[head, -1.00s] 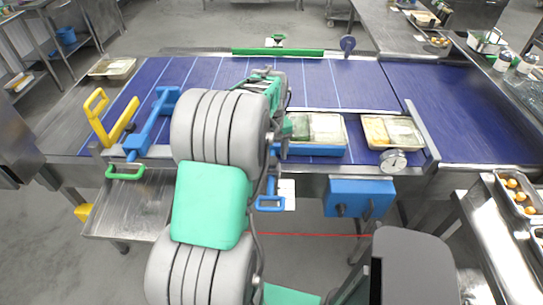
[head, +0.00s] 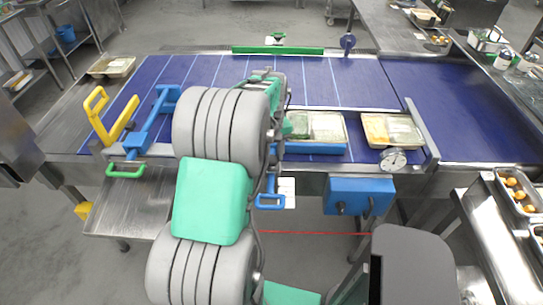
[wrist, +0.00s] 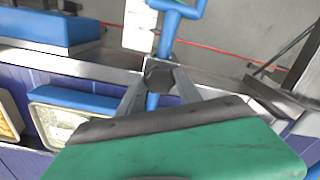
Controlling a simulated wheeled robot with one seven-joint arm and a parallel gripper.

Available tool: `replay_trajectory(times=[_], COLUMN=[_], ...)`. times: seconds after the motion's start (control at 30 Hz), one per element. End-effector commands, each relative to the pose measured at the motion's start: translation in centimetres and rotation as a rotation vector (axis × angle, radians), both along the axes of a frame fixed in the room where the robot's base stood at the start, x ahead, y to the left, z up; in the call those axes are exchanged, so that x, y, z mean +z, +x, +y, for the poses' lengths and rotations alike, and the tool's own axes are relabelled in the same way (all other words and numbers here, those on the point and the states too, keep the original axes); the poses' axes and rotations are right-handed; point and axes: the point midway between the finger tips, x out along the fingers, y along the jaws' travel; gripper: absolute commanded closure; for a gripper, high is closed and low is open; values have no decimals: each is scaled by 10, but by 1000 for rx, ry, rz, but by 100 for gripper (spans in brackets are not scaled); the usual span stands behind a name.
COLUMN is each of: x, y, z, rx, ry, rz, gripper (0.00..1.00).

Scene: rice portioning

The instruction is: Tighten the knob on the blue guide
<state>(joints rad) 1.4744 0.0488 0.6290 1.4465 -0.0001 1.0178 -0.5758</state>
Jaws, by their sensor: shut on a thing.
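In the wrist view my gripper (wrist: 159,78) is shut on a dark faceted knob (wrist: 158,74), its two grey fingers on either side of it. The knob sits on the blue guide's rod (wrist: 167,42), which runs up to a blue loop handle at the top of the picture. In the head view that blue handle (head: 270,202) hangs at the belt's front edge. A blue rail (head: 318,149) lies along the front of the belt beside it. The gripper and knob are hidden behind my arm in the head view.
Food trays (head: 327,127) and (head: 391,131) stand on the blue belt, with a round dial (head: 393,160) at the right. A blue box (head: 358,197) hangs on the belt's front. A yellow guide (head: 108,118) and another blue bar (head: 152,118) stand at the left.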

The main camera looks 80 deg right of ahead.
Motion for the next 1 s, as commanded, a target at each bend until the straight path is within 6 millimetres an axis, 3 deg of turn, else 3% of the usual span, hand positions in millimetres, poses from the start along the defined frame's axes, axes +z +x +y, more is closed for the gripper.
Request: replay_trajectory(times=[0.1,0.47,1.0], x=[0,0,0], y=[0,0,0], z=[0,0,-1], rx=[0,-59,-483], ry=[-1,-1,-3], rz=[0,0,-1], gripper=[99,99,99])
